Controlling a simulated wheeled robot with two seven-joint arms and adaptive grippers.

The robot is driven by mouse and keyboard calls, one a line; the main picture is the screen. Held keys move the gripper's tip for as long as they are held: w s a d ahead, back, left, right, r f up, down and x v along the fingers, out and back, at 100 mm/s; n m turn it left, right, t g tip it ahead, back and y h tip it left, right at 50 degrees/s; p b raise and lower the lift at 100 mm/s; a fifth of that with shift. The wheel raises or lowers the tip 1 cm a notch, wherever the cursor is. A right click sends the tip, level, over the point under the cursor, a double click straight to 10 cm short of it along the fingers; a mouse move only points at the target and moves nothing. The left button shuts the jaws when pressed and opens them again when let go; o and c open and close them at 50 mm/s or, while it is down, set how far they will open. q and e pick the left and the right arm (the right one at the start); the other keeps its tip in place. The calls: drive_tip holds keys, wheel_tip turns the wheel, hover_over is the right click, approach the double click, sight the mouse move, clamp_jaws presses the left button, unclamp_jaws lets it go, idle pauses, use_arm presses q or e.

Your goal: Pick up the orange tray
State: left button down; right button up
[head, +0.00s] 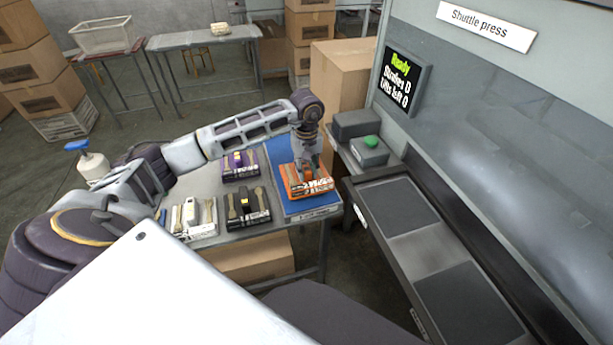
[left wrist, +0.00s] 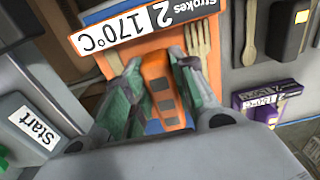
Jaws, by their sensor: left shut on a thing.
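The orange tray (head: 296,184) lies at the right end of the small table, over a blue mat (head: 300,207). In the left wrist view the orange tray (left wrist: 88,47) shows a label reading "Strokes 2 170°C" and a wooden fork (left wrist: 198,45). My left gripper (head: 308,174) is above the tray. In the left wrist view its green-padded fingers (left wrist: 158,95) are shut on the tray's raised orange handle (left wrist: 160,85). I cannot tell whether the tray is lifted off the mat. My right gripper is not in view.
A purple tray (head: 240,166), a black tray (head: 247,207) and a white tray (head: 195,218) stand left on the table. The shuttle press, with dark plates (head: 392,205) and a screen (head: 402,80) reading "Ready", is right. A green button (head: 371,142) sits behind.

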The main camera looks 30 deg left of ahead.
sight(306, 168)
use_arm(q)
wheel_tip(306, 168, up, 14)
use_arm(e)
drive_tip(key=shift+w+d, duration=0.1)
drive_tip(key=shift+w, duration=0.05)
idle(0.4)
